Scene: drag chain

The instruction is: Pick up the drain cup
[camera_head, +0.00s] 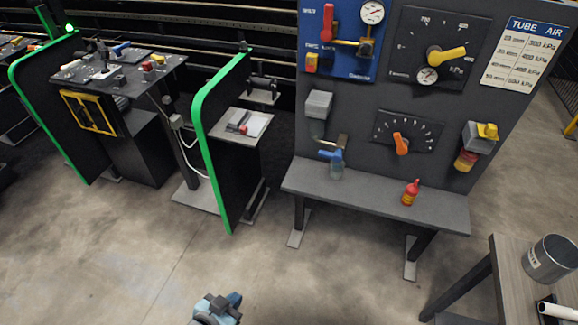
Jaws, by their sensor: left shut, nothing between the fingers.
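A grey metal cup (550,259) with a pale label stands upright on the small table at the right edge; it looks like the drain cup. My left gripper (222,302) shows at the bottom, left of centre, above the floor. It is shut and empty, far to the left of the cup and touching nothing. My right gripper is out of view.
The small table (508,285) also carries a white tube (556,311). A dark gauge panel (345,115) rises behind a grey shelf (375,198) with a red-capped bottle (410,192). Green-edged partitions (200,110) stand left. The floor between is clear.

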